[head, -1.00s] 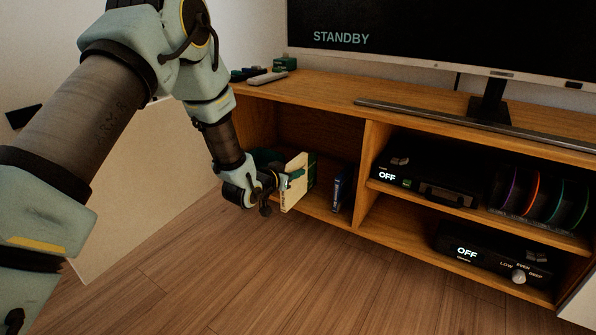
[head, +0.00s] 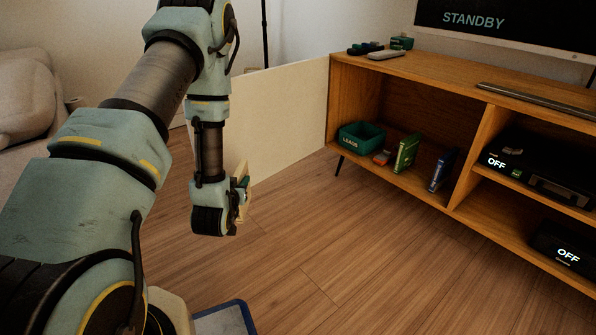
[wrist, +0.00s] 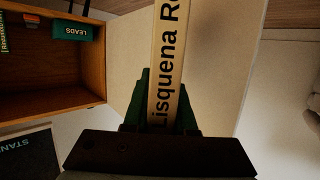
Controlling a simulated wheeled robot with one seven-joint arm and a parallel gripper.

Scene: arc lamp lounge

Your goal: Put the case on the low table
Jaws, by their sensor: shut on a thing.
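A cream case (wrist: 168,65) with black lettering reading "Lisquena R…" stands between the fingers of my gripper (wrist: 163,105) in the wrist view. The fingers are shut on it from both sides. In the head view my gripper (head: 240,196) hangs over the open floor left of the cabinet, and only a narrow part of the case (head: 241,177) shows beside it. The rest of the case is hidden behind the gripper. No low table can be made out for certain.
A wooden media cabinet (head: 397,78) stands at the right. Its open left compartment holds a green LEADS bin (head: 361,137), a green case (head: 407,153) and a blue case (head: 441,170). A cream panel (head: 281,120) adjoins it. Wood floor (head: 300,235) is clear in front.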

